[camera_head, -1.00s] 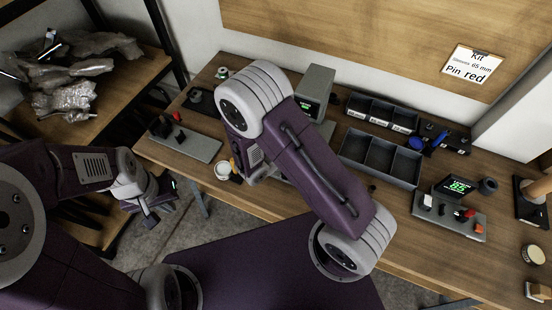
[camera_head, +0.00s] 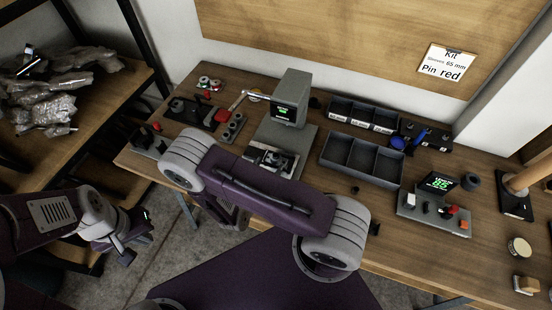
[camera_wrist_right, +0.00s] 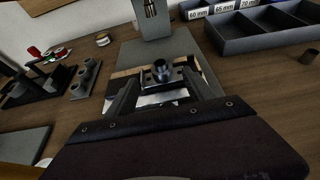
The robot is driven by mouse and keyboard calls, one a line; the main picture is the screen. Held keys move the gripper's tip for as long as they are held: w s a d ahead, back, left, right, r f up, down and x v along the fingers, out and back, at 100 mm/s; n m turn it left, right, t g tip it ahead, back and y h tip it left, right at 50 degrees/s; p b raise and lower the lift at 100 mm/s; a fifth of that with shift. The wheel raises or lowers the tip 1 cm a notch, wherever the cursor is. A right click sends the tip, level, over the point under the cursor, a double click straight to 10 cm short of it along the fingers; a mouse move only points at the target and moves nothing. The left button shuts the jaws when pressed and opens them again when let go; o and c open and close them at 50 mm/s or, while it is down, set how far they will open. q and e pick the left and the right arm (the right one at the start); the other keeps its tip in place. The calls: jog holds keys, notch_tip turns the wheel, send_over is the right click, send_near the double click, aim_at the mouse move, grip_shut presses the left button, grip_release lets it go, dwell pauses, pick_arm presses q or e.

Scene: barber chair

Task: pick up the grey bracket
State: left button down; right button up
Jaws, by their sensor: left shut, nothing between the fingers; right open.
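A grey piece with upright round bosses (camera_head: 232,127), which looks like the bracket, stands on the bench left of the press. It also shows in the right wrist view (camera_wrist_right: 86,80), left of my right gripper and apart from it. My right gripper (camera_wrist_right: 163,84) is open and low in front of the press base. A dark block with a short grey tube (camera_wrist_right: 161,72) shows between and just beyond its fingers; I cannot tell whether they touch it. My left gripper (camera_head: 128,250) is shut and empty, off the bench's left side.
The grey press (camera_head: 291,98) with a lit display stands behind the right gripper. Dark divided bins (camera_head: 362,160) lie right of it. A dark stand with a red part (camera_head: 196,112) is left of the bracket. A gauge unit (camera_head: 434,212) sits farther right.

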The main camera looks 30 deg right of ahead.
aim_at(274, 159)
jog(key=p+x, duration=0.1)
jog(key=x, duration=0.4)
jog(key=shift+s+d, duration=0.15)
jog(key=shift+d, duration=0.1)
jog(key=shift+a+r, duration=0.1)
jog(key=shift+a, duration=0.05)
jog(key=c, duration=0.7)
grip_shut()
